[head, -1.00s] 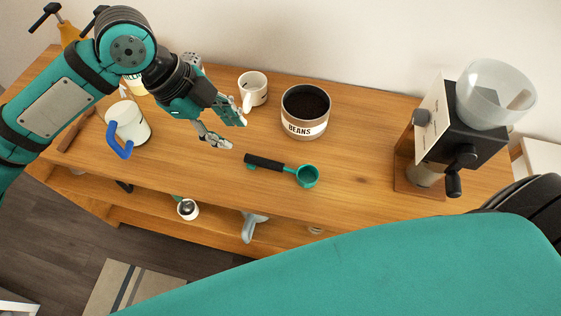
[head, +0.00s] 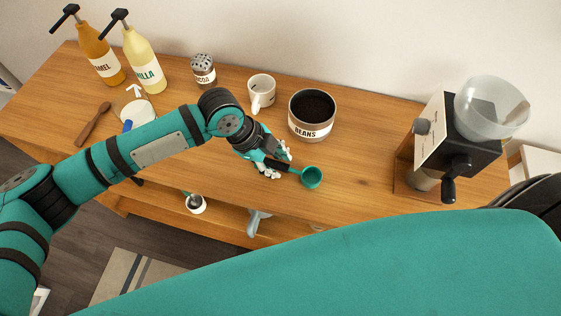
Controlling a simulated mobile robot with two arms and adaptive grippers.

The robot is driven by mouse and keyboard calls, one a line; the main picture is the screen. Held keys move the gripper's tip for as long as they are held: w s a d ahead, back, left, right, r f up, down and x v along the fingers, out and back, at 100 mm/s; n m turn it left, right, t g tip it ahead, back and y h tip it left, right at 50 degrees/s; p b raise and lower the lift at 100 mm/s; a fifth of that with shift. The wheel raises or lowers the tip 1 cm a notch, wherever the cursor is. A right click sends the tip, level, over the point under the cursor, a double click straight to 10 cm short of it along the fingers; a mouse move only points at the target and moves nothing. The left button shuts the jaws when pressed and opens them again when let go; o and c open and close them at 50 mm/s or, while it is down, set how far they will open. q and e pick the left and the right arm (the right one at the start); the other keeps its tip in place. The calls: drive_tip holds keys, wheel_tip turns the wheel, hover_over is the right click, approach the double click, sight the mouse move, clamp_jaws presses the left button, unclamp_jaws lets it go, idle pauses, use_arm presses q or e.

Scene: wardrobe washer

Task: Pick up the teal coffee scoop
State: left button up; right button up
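My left gripper (head: 279,163) is at the handle. Its fingers are spread, one on the far side and one on the near side of the handle. The gripper hides the handle's left end, and I cannot tell whether the fingers touch it. My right gripper is not in view.
A beans canister (head: 312,115) and a white mug (head: 262,92) stand just behind the gripper. A coffee grinder (head: 455,145) is at the right. Syrup bottles (head: 143,60), a cocoa shaker (head: 203,70) and a wooden spoon (head: 92,124) are at the left. The table between scoop and grinder is clear.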

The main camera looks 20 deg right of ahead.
use_arm(q)
drive_tip(key=shift+d+f, duration=0.15)
drive_tip(key=shift+f, duration=0.25)
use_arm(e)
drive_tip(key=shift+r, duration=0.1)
use_arm(q)
drive_tip(key=shift+c, duration=0.2)
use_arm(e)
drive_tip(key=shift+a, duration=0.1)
use_arm(q)
clamp_jaws()
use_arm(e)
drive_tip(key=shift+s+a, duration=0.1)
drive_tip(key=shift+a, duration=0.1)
